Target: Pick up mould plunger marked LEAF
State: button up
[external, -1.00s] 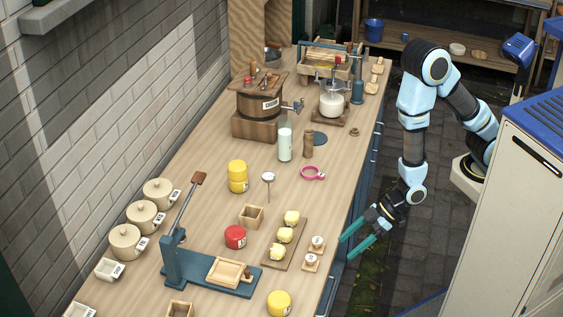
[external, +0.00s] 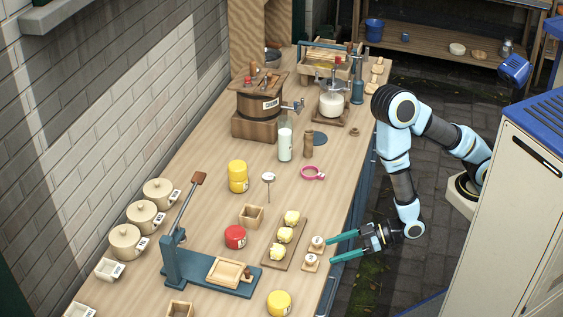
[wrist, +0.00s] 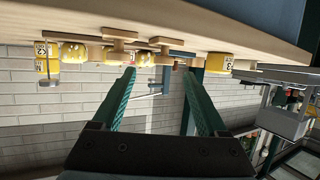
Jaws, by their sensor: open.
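Two small wooden mould plungers with pale round tops stand on square bases near the counter's right edge. The farther plunger (external: 317,242) and the nearer plunger (external: 310,260) are too small for me to read which is marked LEAF. My gripper (external: 330,249) is open and empty, just off the counter edge, with its green fingers pointing left toward the plungers. The wrist view is upside down; wooden plunger shapes (wrist: 163,42) and (wrist: 120,36) show beyond the fingertips (wrist: 159,71).
A board (external: 295,251) with several yellow butter pieces lies just left of the plungers. A red round tin (external: 235,237), a yellow one (external: 279,303) and a blue lever press (external: 225,284) stand nearby. The counter edge lies under my fingertips.

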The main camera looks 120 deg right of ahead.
aim_at(311, 257)
jog(key=shift+p+x, duration=0.85)
jog(key=shift+x, duration=0.3)
jog(key=p+x, duration=0.2)
jog(key=x, duration=0.1)
jog(key=p+x, duration=0.1)
jog(key=x, duration=0.1)
jog(key=shift+w+a+r, duration=0.2)
jog(key=shift+a+r, duration=0.05)
jog(key=shift+a, duration=0.05)
jog(key=shift+w+d+f, duration=0.15)
jog(key=shift+w+f, duration=0.05)
jog(key=shift+w, duration=0.15)
grip_shut()
